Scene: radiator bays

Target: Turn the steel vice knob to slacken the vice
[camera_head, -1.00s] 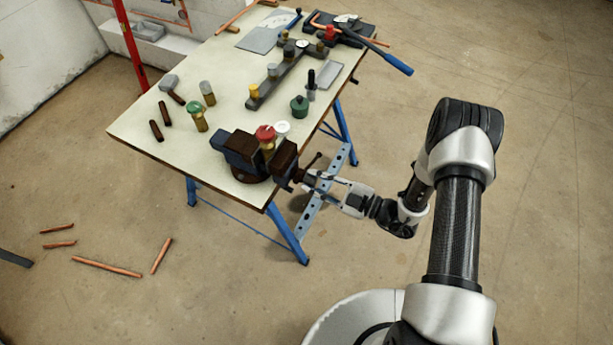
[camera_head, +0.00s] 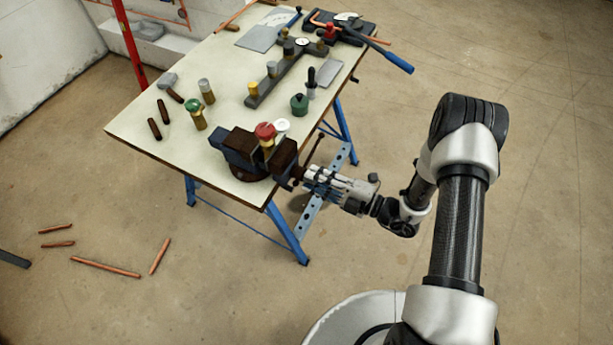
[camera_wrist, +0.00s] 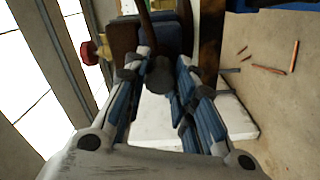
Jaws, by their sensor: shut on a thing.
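The vice (camera_head: 238,150) has a blue body and dark brown jaws and is mounted at the table's near corner. A red-topped brass fitting (camera_head: 265,131) sits between its jaws; its red top also shows in the wrist view (camera_wrist: 88,53). The round grey steel knob (camera_wrist: 160,77) is at the vice's near end, with a dark handle bar (camera_head: 315,150) sticking up beside it. My gripper (camera_head: 309,174) is at that end, rolled, its fingers shut around the knob. In the wrist view my gripper (camera_wrist: 161,66) has a finger on either side of the knob. The vice screw is mostly hidden.
The white worktable (camera_head: 175,120) holds a green-capped fitting (camera_head: 195,112), a green cylinder (camera_head: 299,104), a grey rack of fittings (camera_head: 275,78) and a blue-handled tool (camera_head: 390,60). Blue table legs (camera_head: 288,235) stand below my gripper. Copper pipes (camera_head: 106,267) lie on the floor at left.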

